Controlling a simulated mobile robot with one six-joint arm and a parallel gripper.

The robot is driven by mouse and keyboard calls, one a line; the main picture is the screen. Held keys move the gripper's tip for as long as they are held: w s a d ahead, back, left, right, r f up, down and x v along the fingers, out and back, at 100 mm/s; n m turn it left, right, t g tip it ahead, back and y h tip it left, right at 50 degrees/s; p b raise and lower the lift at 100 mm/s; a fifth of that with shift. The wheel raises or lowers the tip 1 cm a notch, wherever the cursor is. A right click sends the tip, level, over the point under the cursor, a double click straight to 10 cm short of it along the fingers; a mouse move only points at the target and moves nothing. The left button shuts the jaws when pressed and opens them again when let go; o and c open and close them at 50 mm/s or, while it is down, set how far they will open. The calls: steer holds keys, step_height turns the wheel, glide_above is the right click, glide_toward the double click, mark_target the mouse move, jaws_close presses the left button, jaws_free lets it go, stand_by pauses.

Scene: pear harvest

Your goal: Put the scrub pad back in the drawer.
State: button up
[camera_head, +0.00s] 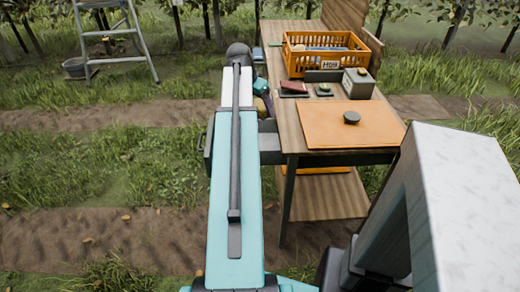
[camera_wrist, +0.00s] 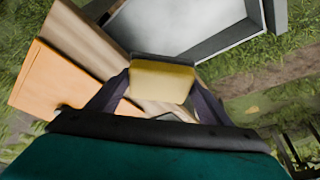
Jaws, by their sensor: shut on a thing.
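My gripper (camera_wrist: 161,84) is shut on the yellow scrub pad (camera_wrist: 163,76), with a dark finger on each side of it. In the head view the pad shows only as a small yellow patch (camera_head: 260,105) beside the table's left edge, mostly hidden by my arm. The open grey drawer (camera_wrist: 190,22) lies beyond the pad in the wrist view, and its visible floor looks empty. The pad overlaps the drawer's near rim in the picture; I cannot tell its height above it. In the head view the drawer (camera_head: 208,143) sticks out left of the table, mostly behind my arm.
The wooden table (camera_head: 286,120) holds an orange crate (camera_head: 298,65), a grey box (camera_head: 358,84), a red block (camera_head: 294,87) and an orange board (camera_head: 335,128) with a dark round thing (camera_head: 351,117).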

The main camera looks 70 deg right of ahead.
glide_above(262, 146)
steer(key=a, duration=0.2)
steer(key=f, duration=1.4)
steer(key=shift+w+d+p, duration=0.15)
steer(key=shift+w+p, duration=0.1)
steer(key=shift+p, duration=0.05)
steer(key=shift+f, duration=0.1)
steer(key=shift+f, duration=1.9)
steer(key=shift+f, duration=0.15)
steer(key=o, duration=1.1)
steer(key=v, duration=1.2)
